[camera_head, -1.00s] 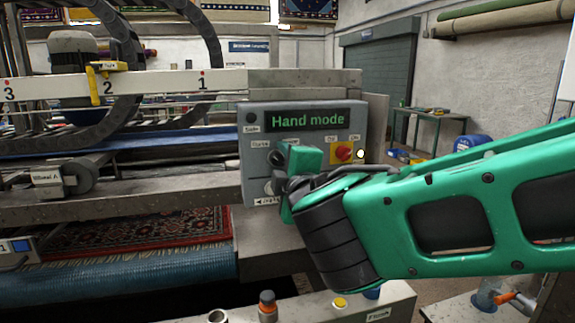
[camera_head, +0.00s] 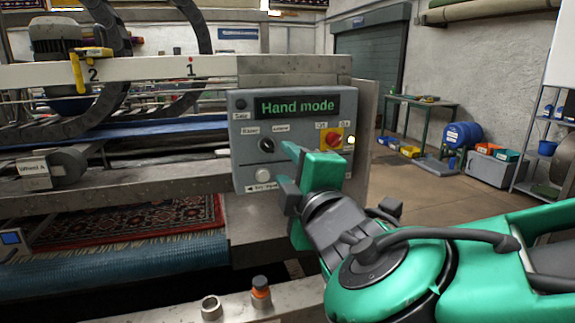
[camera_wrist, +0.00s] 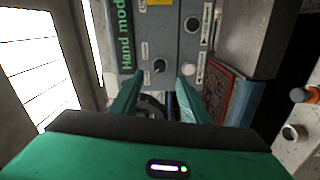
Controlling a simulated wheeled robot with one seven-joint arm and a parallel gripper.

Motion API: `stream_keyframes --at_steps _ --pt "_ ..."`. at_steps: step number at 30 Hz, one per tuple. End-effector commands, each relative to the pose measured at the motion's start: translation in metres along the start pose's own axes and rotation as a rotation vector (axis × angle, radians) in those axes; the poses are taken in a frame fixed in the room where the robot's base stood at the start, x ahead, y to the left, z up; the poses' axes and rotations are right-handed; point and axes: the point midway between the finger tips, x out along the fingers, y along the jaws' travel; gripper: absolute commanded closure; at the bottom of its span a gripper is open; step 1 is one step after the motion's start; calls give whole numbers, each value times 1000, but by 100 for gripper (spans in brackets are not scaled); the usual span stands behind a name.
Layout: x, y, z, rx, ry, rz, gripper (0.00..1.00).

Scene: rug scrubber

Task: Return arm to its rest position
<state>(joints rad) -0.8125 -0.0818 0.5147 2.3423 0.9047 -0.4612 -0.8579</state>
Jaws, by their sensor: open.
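My green gripper (camera_head: 284,172) is in front of the lower part of the grey control panel (camera_head: 240,135) in the head view. Its fingers are apart with nothing between them. In the wrist view the open fingers (camera_wrist: 155,90) point toward the panel (camera_wrist: 175,30) and its black knob (camera_wrist: 159,66). I cannot tell whether a finger touches the panel. My arm reaches in from the right and is bent. The panel display (camera_head: 294,106) reads "Hand mode". A red switch on a yellow plate (camera_head: 331,140) and a white round button (camera_head: 262,171) show on the panel.
A patterned rug (camera_head: 130,218) lies in the machine at left. A green table (camera_head: 420,104), blue drum (camera_head: 462,135) and shelf (camera_head: 550,115) stand behind at right.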

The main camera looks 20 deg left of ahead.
Motion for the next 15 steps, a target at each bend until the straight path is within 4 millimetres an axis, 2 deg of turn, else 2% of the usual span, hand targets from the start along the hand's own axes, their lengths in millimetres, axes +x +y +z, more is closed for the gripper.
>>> stream_keyframes --at_steps 6,9,11,14,15 --pt "0 0 0 1 0 0 58" --pt "2 -2 10 17 -20 -12 58" --pt "5 -6 26 45 -52 -33 58" --pt "9 -17 73 132 -148 -88 58" --pt "9 -24 97 180 -199 -116 58"
